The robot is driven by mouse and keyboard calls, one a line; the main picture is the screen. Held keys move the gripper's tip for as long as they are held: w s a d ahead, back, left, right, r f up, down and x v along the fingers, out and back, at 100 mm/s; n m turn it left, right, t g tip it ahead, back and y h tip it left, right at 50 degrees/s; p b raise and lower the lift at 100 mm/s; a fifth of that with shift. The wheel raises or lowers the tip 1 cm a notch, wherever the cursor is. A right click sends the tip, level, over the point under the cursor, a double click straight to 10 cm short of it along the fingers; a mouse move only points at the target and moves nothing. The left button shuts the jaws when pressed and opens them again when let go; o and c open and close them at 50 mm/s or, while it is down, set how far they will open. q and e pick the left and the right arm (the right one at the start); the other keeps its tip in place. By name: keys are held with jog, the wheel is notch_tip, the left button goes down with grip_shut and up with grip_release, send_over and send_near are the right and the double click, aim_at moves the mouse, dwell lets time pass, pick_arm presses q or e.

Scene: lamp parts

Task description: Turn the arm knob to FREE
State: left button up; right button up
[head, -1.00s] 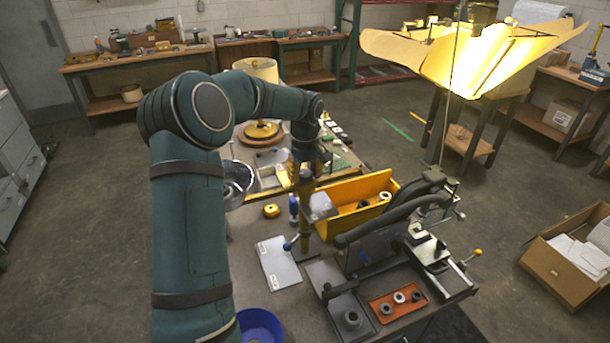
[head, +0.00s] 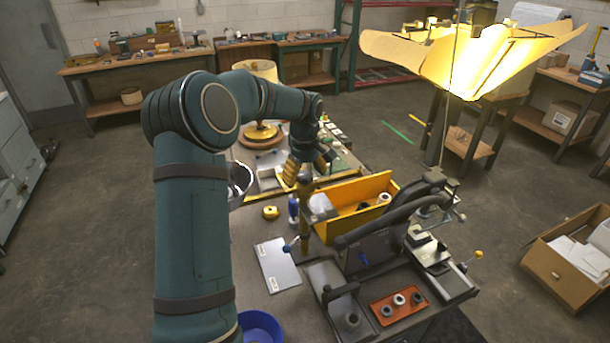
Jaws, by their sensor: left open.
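My left arm comes in from the left and reaches over the bench. Its gripper (head: 307,176) is open, its yellowish fingers spread just above the top of an upright brass-coloured post (head: 304,222). I cannot tell whether the fingers touch the post. A short lever with a blue ball end (head: 287,248) sticks out to the left low on the post. A yellow knob (head: 478,253) is on a rod at the right of the dark bench fixture (head: 372,250). No FREE marking is readable, and I cannot tell which part is the arm knob. My right gripper is not in view.
A yellow bin (head: 352,197) stands close right of the post. A grey plate (head: 278,266), a blue bowl (head: 259,327) and an orange tray (head: 398,305) with rings lie on the front bench. A lit lampshade (head: 470,55) hangs at upper right.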

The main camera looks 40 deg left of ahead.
aim_at(305, 175)
pick_arm(q)
notch_tip(305, 175, up, 12)
dwell(0.5)
jog(key=shift+f, duration=0.1)
dwell(0.4)
